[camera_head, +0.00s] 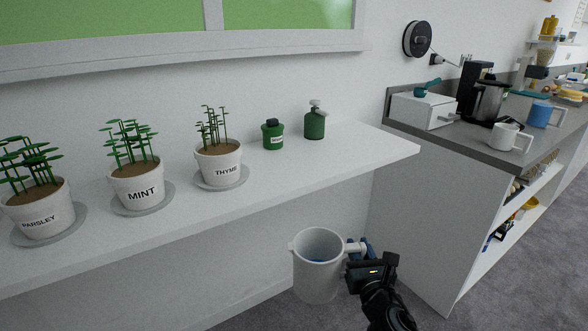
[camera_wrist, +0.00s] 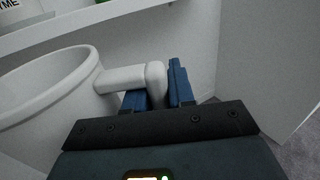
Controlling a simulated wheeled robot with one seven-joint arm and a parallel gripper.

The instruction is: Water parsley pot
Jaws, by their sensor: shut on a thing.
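The parsley pot (camera_head: 42,219) is white, labelled PARSLEY, and stands on a grey saucer at the far left of the white shelf. Green leaves on stems rise from its soil. My gripper (camera_head: 357,247) is shut on the handle of a white pitcher (camera_head: 316,268). The handle and the blue fingers also show in the wrist view (camera_wrist: 155,85). The pitcher is upright, in front of and below the shelf edge, right of the parsley pot. A little blue shows inside it in the head view; its contents are otherwise unclear.
A mint pot (camera_head: 137,187), a thyme pot (camera_head: 218,165), a green jar (camera_head: 273,135) and a green spray bottle (camera_head: 314,121) stand along the shelf (camera_head: 270,185). A grey-topped counter (camera_head: 480,140) with mugs and a coffee machine is at right.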

